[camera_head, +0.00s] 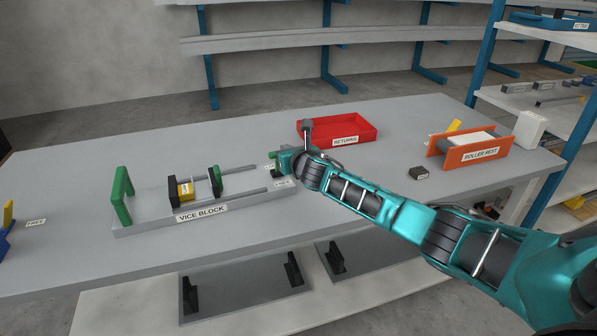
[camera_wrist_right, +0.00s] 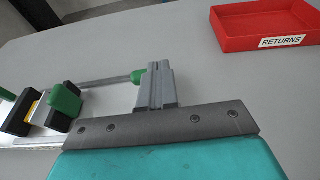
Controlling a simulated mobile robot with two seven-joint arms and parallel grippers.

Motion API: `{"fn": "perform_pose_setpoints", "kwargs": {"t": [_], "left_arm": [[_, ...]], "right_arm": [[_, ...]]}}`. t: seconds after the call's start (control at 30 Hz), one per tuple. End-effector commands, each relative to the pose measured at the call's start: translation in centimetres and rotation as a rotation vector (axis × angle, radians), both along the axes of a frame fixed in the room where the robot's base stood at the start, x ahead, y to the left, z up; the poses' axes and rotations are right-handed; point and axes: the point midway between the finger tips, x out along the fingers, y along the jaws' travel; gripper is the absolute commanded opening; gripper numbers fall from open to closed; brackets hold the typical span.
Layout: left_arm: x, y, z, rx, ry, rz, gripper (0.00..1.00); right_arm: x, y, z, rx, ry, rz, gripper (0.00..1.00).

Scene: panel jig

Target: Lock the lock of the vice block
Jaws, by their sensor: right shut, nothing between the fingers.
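The vice block (camera_head: 145,221) stands on the grey table, left of centre. A green upright handle (camera_head: 122,196) is at its left end. A yellow piece (camera_head: 186,190) sits between its dark jaws, and a green part (camera_head: 217,181) stands right of them. My right gripper (camera_head: 276,166) is at the block's right end. In the right wrist view its fingers (camera_wrist_right: 157,84) are shut and empty. A green knob (camera_wrist_right: 137,76) at a rod's end is close beside them; I cannot tell whether they touch. Which part is the lock is not clear. My left gripper is out of view.
A red RETURNS tray (camera_head: 357,134) stands behind my right gripper. An orange ROLLER REST (camera_head: 479,155) and a small dark block (camera_head: 418,173) are at the right. A blue item (camera_head: 5,232) is at the left edge. The back left of the table is clear.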

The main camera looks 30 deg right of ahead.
Motion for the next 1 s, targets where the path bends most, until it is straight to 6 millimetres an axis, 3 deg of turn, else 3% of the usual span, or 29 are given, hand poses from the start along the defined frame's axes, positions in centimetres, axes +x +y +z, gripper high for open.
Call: {"fn": "perform_pose_setpoints", "kwargs": {"t": [0.1,0.4,1.0], "left_arm": [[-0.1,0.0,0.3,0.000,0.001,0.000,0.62],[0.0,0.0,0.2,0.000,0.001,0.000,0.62],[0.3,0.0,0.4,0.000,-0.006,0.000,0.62]], "right_arm": [[1.7,-0.1,0.7,-0.002,-0.003,-0.001,0.00],[3.9,-0.5,0.9,0.000,-0.001,-0.001,0.00],[4.0,-0.6,0.9,0.000,0.000,0.000,0.00]]}}
